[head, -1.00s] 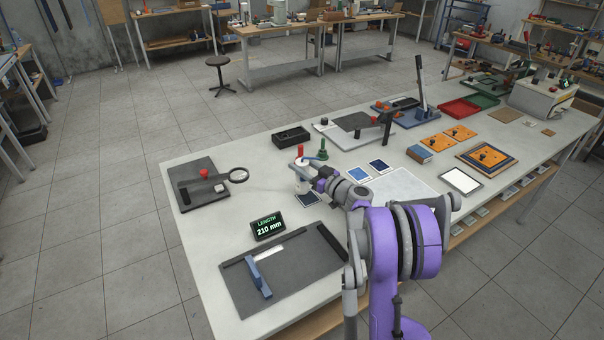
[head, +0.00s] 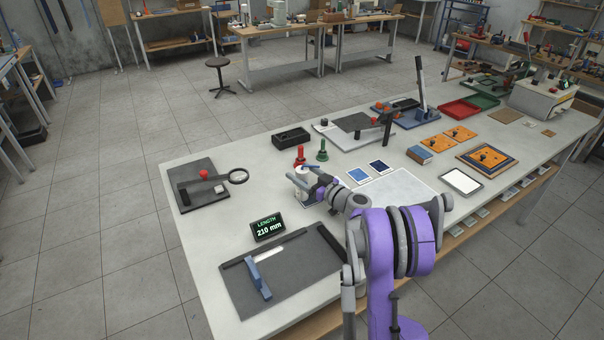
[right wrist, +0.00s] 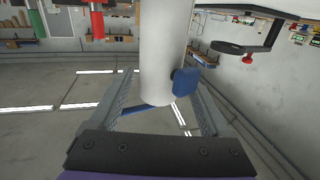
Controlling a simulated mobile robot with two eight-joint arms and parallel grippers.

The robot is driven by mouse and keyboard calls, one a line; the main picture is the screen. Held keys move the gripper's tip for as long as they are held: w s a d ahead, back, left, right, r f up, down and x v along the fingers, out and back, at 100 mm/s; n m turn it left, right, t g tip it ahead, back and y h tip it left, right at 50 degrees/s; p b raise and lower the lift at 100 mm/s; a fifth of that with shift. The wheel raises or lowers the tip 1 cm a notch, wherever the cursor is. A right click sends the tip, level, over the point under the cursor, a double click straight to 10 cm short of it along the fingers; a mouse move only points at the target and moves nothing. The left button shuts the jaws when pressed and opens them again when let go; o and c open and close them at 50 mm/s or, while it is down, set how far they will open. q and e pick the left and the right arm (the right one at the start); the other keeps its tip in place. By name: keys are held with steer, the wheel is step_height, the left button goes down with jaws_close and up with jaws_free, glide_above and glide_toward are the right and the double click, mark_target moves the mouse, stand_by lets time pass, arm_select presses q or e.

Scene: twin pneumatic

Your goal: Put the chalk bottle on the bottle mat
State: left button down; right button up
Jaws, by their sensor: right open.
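The white cylindrical bottle, which I take for the chalk bottle, shows in the right wrist view (right wrist: 162,50) with a blue part on its side. In the head view its pale top (head: 306,168) shows just behind my right gripper (head: 297,179), which hides most of it. My right gripper (right wrist: 160,115) is open, with its two fingers on either side of the bottle. A dark rectangular mat (head: 307,201) lies just in front of the gripper, partly hidden. A blue mat (head: 358,175) and a navy mat (head: 379,167) lie to the right. I cannot tell which is the bottle mat. My left gripper is out of view.
A red stamp-like piece (head: 300,157) and a green one (head: 322,151) stand close behind. A black tray (head: 291,138) is farther back. A length display (head: 267,227) and a dark measuring board (head: 285,275) lie in front.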

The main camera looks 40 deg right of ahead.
steer(key=s, duration=0.4)
steer(key=s+d+b, duration=0.1)
steer(key=s, duration=0.2)
steer(key=shift+r, duration=0.15)
steer(key=shift+s, duration=0.2)
